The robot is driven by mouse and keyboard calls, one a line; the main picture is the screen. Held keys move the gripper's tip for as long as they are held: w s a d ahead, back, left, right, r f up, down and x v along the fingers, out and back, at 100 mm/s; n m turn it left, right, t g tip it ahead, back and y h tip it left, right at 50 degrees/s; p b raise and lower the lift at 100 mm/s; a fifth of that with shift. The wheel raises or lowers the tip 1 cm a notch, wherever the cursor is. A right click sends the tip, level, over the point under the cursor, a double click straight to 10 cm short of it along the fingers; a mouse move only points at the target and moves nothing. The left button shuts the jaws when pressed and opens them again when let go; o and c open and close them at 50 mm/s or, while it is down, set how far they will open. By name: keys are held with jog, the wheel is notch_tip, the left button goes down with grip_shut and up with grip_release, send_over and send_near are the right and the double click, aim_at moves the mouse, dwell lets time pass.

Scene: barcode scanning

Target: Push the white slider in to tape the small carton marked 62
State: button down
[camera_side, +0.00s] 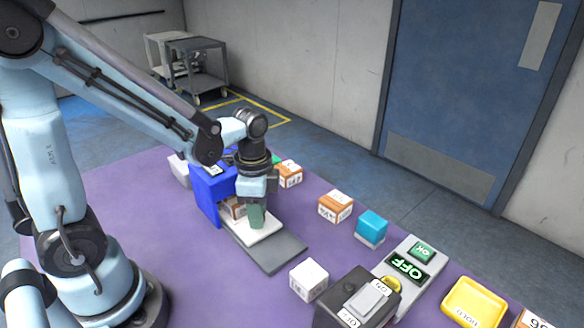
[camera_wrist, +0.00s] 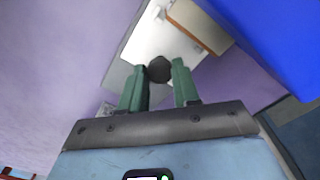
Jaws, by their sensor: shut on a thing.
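The white slider (camera_side: 262,229) lies on a grey track in front of the blue taping machine (camera_side: 206,189). It also shows in the wrist view (camera_wrist: 140,42), with a dark round knob (camera_wrist: 159,68) standing on it. My gripper (camera_side: 257,216) has green fingers pointing down at the slider. In the wrist view its fingers stand on either side of the knob, shut on it. A small brown and white carton (camera_side: 236,206) sits under the blue machine, at the slider's inner end. It shows in the wrist view (camera_wrist: 200,26) beside the blue wall. Its number cannot be read.
The grey track (camera_side: 283,253) is bare beyond the slider. A carton (camera_side: 335,206), a teal box (camera_side: 371,228) and a white box (camera_side: 309,279) stand nearby. A panel reading OFF (camera_side: 407,266), a dark switch box (camera_side: 355,305) and a yellow tray (camera_side: 474,303) are at lower right.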

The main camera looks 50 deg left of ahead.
jog(key=shift+a, duration=0.3)
jog(key=c, duration=0.8)
grip_release()
jog(key=shift+r, duration=0.15)
jog(key=shift+r, duration=5.9)
